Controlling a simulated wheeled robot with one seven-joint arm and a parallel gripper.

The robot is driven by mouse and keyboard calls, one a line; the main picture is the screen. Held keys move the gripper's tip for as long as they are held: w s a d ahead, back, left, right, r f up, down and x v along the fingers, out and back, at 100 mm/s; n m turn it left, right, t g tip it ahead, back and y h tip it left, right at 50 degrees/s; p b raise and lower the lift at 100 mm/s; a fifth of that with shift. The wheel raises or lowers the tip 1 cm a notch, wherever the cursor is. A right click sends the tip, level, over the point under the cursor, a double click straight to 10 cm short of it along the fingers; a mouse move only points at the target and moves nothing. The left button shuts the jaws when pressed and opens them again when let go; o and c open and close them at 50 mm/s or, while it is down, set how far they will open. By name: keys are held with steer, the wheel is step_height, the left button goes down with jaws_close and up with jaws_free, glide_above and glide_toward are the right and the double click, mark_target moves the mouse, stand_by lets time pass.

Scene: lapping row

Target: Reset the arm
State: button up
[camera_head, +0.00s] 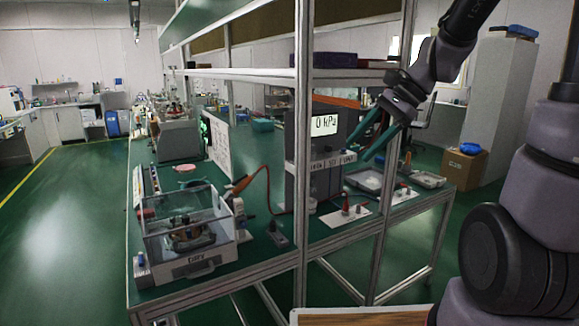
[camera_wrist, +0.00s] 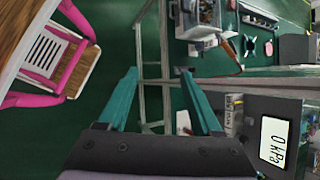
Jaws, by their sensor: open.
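My gripper (camera_head: 372,146) is at the end of my raised arm on the right side of the head view. Its two teal fingers point down and to the left, in front of the bench's right part. In the wrist view my gripper (camera_wrist: 160,72) shows its fingers spread apart with nothing between them. It is open and empty. Behind the gap I see green floor and the pale bench frame. The grey column of my arm fills the right edge of the head view.
A green bench (camera_head: 262,262) with metal posts (camera_head: 303,150) stands close by. It carries a clear-lidded box (camera_head: 190,228), a grey press with a "0 kPa" display (camera_head: 324,125) and trays (camera_head: 368,181). A wooden-topped surface with pink parts (camera_wrist: 60,60) is at left in the wrist view. Floor at left is clear.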

steer(key=s+d+r+n+t+h, duration=0.5)
steer(key=s+d+r+n, duration=0.3)
steer(key=s+r, duration=0.1)
steer(key=shift+s+r+t, duration=0.15)
steer(key=shift+s+t, duration=0.15)
steer(key=shift+t, duration=0.1)
